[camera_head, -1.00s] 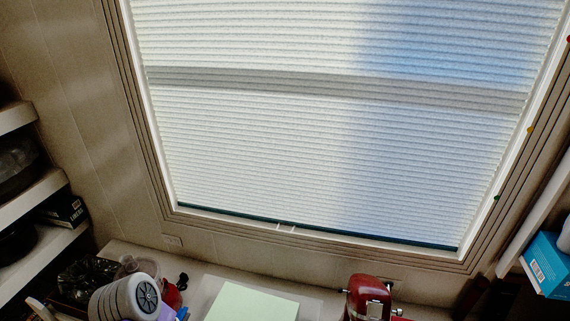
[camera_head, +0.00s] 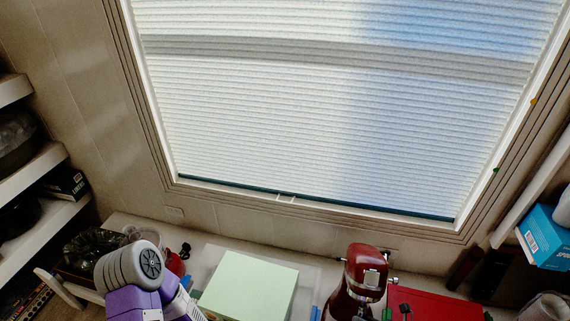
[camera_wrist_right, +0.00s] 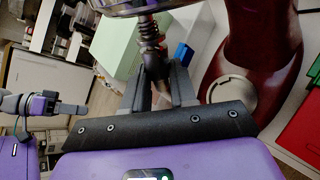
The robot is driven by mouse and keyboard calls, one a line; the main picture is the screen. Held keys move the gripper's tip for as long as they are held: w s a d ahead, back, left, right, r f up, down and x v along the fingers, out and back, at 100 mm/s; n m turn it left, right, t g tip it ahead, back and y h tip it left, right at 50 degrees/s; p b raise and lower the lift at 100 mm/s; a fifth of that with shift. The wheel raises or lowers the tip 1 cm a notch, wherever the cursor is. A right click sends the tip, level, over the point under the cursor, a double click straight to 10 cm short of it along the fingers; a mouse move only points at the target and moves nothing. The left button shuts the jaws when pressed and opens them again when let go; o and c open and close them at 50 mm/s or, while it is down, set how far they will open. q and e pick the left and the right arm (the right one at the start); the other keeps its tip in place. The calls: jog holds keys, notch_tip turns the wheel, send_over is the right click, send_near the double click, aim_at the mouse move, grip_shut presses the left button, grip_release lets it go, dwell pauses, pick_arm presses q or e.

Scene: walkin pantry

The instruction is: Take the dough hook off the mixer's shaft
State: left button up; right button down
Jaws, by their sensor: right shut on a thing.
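The red stand mixer (camera_head: 366,268) stands on the counter in the head view. In the wrist view its red column (camera_wrist_right: 265,50) rises at right and its head (camera_wrist_right: 118,6) crosses the top edge. A shaft with a coiled spring (camera_wrist_right: 150,36) hangs from the head. My right gripper (camera_wrist_right: 162,82) is shut on the dough hook (camera_wrist_right: 160,98), just below this spring. The fingers hide most of the hook, and I cannot tell whether it is still joined to the shaft. My purple left arm shows at left, but its jaws are not clear.
A pale green box (camera_head: 250,285) stands left of the mixer, and a red box (camera_head: 435,304) lies to its right. A small blue item (camera_wrist_right: 183,54) is behind the fingers. Shelves flank both sides, and a window with a blind (camera_head: 330,120) fills the back.

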jog(key=shift+s+a+f, duration=0.2)
jog(key=shift+s+f, duration=0.35)
jog(key=shift+s+a+f, duration=0.15)
jog(key=shift+s+f, duration=0.4)
dwell(0.6)
